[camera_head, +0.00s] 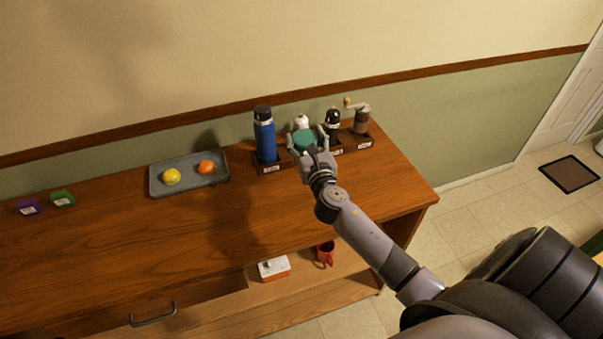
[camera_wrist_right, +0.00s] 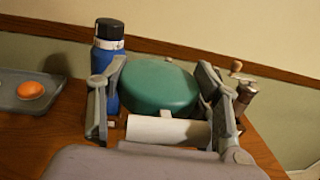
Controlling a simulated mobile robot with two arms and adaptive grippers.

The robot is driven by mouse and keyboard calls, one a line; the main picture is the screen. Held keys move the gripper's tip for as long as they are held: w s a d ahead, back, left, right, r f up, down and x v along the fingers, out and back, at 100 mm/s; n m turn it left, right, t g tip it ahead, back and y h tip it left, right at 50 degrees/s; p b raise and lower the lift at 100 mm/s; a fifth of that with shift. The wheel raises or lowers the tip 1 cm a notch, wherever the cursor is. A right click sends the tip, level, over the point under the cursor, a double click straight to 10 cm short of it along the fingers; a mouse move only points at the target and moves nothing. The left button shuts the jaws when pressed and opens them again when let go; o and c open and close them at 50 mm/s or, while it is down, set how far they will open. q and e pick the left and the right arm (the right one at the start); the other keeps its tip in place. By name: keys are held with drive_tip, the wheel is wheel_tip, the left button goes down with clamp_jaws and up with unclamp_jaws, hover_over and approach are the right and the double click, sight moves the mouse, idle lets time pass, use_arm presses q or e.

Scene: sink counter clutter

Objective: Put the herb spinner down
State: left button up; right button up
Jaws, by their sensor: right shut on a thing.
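The herb spinner, with a round green top (camera_head: 304,139), is between the fingers of my right gripper (camera_head: 308,146). It also shows in the right wrist view (camera_wrist_right: 158,86), with one finger on each side; the right gripper (camera_wrist_right: 160,100) is shut on it. A white cylinder (camera_wrist_right: 167,131) shows just below the green top; I cannot tell whether it is part of the spinner. The spinner is at the row of dark labelled holders (camera_head: 268,168), right of the blue bottle (camera_head: 265,138). Its base is hidden, so I cannot tell whether it rests on anything. My left gripper is not in view.
A black-topped item (camera_head: 333,121) and a hand grinder (camera_head: 361,120) stand to the right; a white item (camera_head: 301,122) is behind. A grey tray (camera_head: 188,189) holds a lemon (camera_head: 171,176) and an orange (camera_head: 206,167). The wooden counter (camera_head: 130,250) is clear in front.

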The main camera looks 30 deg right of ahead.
wheel_tip(320, 180, down, 6)
drive_tip(key=b, duration=0.2)
drive_tip(key=shift+s+a+f+b, duration=0.1)
drive_tip(key=shift+s+f+b, duration=0.05)
drive_tip(key=shift+b, duration=0.25)
wheel_tip(320, 180, down, 5)
drive_tip(key=b, duration=0.3)
drive_tip(key=shift+f, duration=0.1)
drive_tip(key=shift+f, duration=0.1)
drive_tip(key=shift+f+b, duration=0.15)
drive_tip(key=shift+b, duration=0.2)
drive_tip(key=o, duration=1.3)
